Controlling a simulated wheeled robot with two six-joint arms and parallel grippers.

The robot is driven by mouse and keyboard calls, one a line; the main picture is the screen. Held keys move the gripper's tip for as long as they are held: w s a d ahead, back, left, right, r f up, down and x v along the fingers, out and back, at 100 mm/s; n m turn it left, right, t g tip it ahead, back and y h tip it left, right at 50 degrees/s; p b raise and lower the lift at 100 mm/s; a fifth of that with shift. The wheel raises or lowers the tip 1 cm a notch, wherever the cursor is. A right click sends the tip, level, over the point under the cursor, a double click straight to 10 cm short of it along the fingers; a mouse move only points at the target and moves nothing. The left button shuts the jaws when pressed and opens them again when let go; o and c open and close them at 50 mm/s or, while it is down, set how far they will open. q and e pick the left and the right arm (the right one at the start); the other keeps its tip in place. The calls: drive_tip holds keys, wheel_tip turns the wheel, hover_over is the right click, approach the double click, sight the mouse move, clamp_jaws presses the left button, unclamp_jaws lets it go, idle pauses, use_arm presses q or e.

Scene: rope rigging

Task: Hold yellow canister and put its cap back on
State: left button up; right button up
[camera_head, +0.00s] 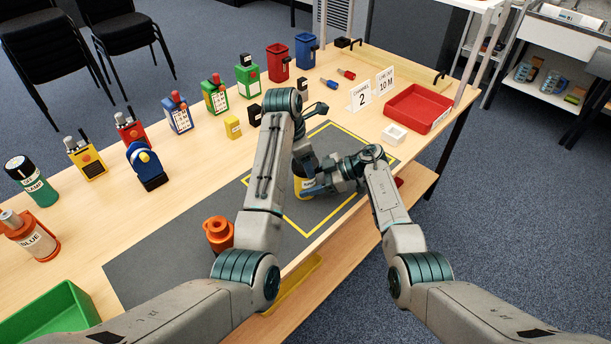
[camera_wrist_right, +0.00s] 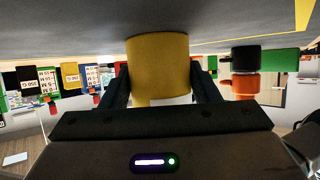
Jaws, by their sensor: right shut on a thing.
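The yellow canister (camera_head: 304,187), with a pale label, stands on the grey mat (camera_head: 165,252) inside the yellow outline. My right gripper (camera_head: 311,185) is shut around its side. In the right wrist view the canister (camera_wrist_right: 158,65) fills the space between the two dark fingers (camera_wrist_right: 160,88). My left arm bends over the mat, with its wrist above and close to the canister. The left gripper's fingers are mostly hidden there, so their opening cannot be told. The canister's top is covered by dark parts, and I cannot make out the cap.
An orange container (camera_head: 219,234) stands on the mat at left. A red tray (camera_head: 417,108), a small white holder (camera_head: 395,133) and number cards (camera_head: 361,95) are at right. Several colored canisters line the back. A green bin (camera_head: 53,318) is at front left.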

use_arm(q)
drive_tip(key=m, duration=0.2)
drive_tip(key=shift+w+m+g, duration=0.1)
drive_tip(key=shift+m+g, duration=0.2)
drive_tip(key=shift+m, duration=0.1)
drive_tip(key=m+g, duration=0.1)
drive_tip(key=m, duration=0.3)
drive_tip(key=shift+w, duration=0.1)
drive_tip(key=m+g, duration=0.1)
drive_tip(key=m, duration=0.4)
drive_tip(key=shift+w+m, duration=0.1)
drive_tip(key=shift+m, duration=0.3)
drive_tip(key=o, duration=0.8)
